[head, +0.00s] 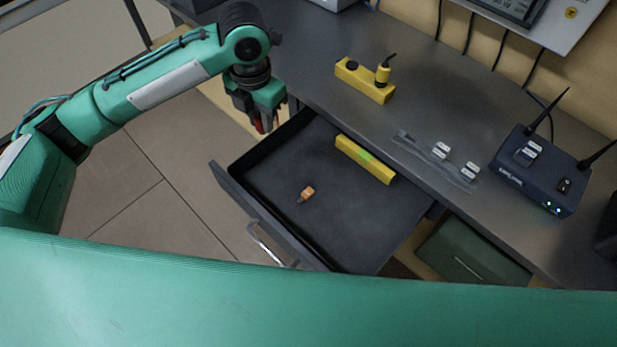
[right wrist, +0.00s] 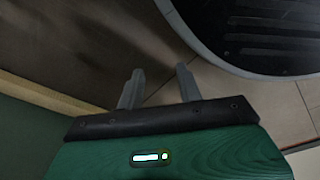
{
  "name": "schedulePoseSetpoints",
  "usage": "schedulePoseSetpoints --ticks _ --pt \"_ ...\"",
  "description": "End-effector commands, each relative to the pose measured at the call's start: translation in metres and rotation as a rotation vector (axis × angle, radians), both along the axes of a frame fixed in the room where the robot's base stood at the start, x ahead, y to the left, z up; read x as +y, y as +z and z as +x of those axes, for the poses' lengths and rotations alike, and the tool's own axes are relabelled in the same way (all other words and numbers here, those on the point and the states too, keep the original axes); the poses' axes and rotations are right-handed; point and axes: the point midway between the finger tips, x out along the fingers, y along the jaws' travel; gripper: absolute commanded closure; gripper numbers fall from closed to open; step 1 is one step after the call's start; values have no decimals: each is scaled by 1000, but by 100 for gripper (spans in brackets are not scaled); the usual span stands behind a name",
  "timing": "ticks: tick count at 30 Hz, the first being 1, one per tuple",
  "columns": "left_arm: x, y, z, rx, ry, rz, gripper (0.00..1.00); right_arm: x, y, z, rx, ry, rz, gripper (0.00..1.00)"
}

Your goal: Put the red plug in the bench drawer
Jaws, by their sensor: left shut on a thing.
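The red plug (head: 258,126) shows as a small red piece between the fingers of my left gripper (head: 266,124). The gripper is shut on it and hides most of it. The gripper points down near the back left corner of the bench drawer (head: 240,205), in the head view.
On the dark bench top (head: 330,40) are a yellow power strip (head: 364,80) with a yellow plug in it, a clear strip with white blocks (head: 440,158), and a dark router with antennas (head: 540,170). A green box (head: 470,255) sits below the bench. Much of the drawer floor is bare.

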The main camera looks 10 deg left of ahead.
Motion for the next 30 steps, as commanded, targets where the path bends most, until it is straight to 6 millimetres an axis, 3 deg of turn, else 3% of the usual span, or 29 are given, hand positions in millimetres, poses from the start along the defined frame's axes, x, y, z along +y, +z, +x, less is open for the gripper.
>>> schedulePoseSetpoints --ticks 5,18,30 --pt "0 -25 -1 5 2 1 100 1 2 2 -1 0 0 64" --pt "0 -137 -1 4 3 1 100 3 9 9 -3 -2 2 64" --pt "1 -177 -1 3 4 1 100 3 11 11 -3 -2 3 64"
